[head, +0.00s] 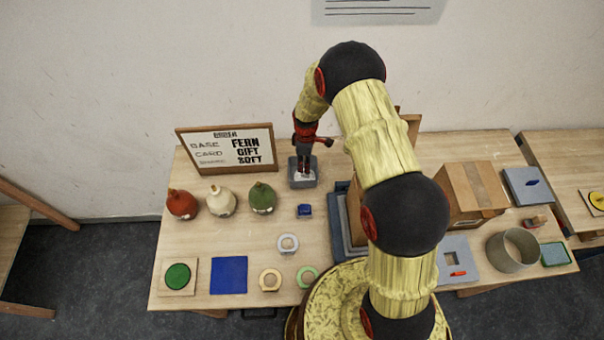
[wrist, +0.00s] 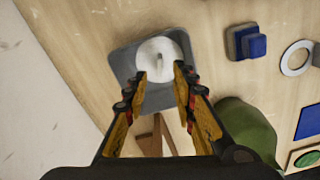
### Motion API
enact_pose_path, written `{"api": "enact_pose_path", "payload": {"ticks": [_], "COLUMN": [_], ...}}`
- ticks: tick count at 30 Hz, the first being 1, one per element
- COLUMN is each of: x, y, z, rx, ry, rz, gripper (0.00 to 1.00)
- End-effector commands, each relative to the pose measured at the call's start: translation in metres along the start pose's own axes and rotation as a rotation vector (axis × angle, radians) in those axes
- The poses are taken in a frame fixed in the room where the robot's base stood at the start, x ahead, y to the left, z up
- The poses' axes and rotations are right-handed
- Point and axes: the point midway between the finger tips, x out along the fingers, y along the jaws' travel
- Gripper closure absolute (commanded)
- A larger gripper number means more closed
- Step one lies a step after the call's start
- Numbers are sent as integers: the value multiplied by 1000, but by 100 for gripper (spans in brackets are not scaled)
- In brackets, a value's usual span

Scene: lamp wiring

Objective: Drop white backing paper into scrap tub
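A white round piece (wrist: 160,60) with a small nub at its middle sits in a square grey tub (wrist: 122,64) in the wrist view. The tub also shows in the head view (head: 294,184) near the back of the table, with a bit of white inside. My gripper (wrist: 160,75) points down over the tub, its two fingers apart at the near edge of the white piece. I cannot tell whether the fingertips touch it. No flat white sheet is clearly visible. A round grey container (head: 494,252) stands at the right of the table.
Red (head: 182,204), cream (head: 220,201) and green (head: 262,198) bulb-shaped pieces stand left of the tub, before a framed sign (head: 226,148). A small blue block (head: 304,211) and a pale ring (head: 288,244) lie nearer. A cardboard box (head: 470,192) stands right of my arm.

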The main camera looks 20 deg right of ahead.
Motion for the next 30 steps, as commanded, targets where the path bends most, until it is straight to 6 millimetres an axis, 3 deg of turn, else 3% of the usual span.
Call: {"api": "enact_pose_path", "payload": {"ticks": [9, 15, 21, 30], "x": [-64, -96, -108, -110], "y": [1, 1, 0, 0], "z": [-1, -1, 0, 0], "rx": [0, 0, 0, 0], "ry": [2, 1, 0, 0], "rz": [4, 3, 1, 1], "gripper": [73, 73, 73, 73]}}
